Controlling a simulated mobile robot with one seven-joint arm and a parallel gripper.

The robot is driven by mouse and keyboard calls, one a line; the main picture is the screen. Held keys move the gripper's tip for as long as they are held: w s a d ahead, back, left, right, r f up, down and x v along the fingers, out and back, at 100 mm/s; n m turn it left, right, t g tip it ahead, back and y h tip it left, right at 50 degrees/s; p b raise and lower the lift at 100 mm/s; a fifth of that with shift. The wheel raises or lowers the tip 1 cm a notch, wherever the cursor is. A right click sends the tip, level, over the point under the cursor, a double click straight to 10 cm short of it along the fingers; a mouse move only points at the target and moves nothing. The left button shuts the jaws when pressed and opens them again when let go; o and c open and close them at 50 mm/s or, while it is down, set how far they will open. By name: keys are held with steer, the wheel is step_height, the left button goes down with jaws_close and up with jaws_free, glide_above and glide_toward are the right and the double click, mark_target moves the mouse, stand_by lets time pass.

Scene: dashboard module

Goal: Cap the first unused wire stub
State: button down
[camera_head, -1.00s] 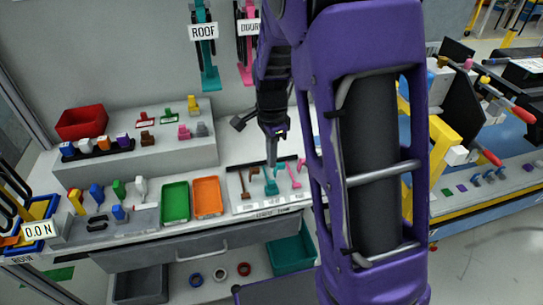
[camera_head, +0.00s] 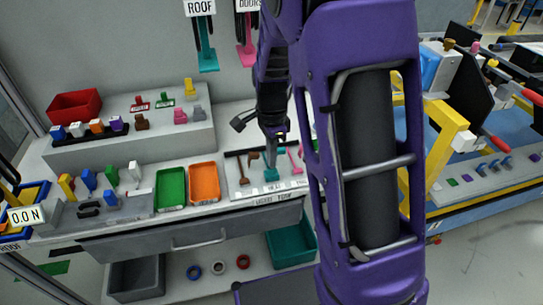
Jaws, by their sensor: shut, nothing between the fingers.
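My gripper (camera_head: 275,143) is shut and empty, pointing down just above the labelled tool tray (camera_head: 243,194) on the bench. A teal piece (camera_head: 270,175) sits in that tray just below my gripper. A brown piece (camera_head: 244,177) stands beside it, and a pink piece (camera_head: 294,162) is partly hidden by my arm. The dashboard module (camera_head: 450,125) with its yellow frame stands at the right. Small coloured pieces (camera_head: 480,171) sit in a row on its near ledge. I cannot tell any wire stub or cap apart at this size.
A green tray (camera_head: 171,187) and an orange tray (camera_head: 205,184) lie left of the tool tray. A red bin (camera_head: 75,105) and several small coloured parts stand on the grey raised shelf (camera_head: 120,160). A teal bin (camera_head: 291,245) sits below. My purple arm blocks the middle right.

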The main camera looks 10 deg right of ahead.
steer(key=shift+f, duration=0.3)
steer(key=shift+r, duration=0.1)
